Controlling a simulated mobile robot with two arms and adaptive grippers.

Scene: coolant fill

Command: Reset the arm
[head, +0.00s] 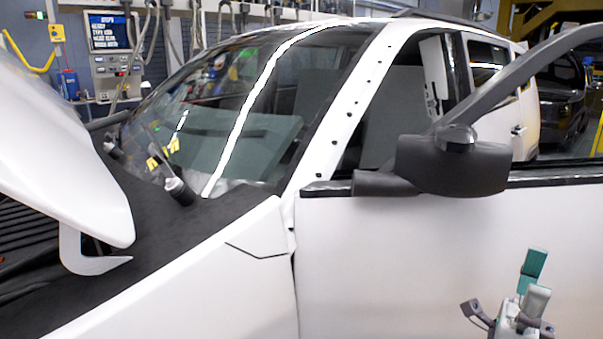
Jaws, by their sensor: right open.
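My right gripper (512,303) shows at the lower right, with grey links and a teal pad. It is open, and I see nothing between its fingers. It is in front of the white car's door (400,260), below the black side mirror (455,163). I cannot tell the exact gap between gripper and door. My left gripper is not in view.
The white car fills most of the view, with its hood (60,140) raised at the left and its windshield (230,120) behind. A control panel with a screen (110,33) stands at the back left. A dark vehicle (562,100) is at the far right.

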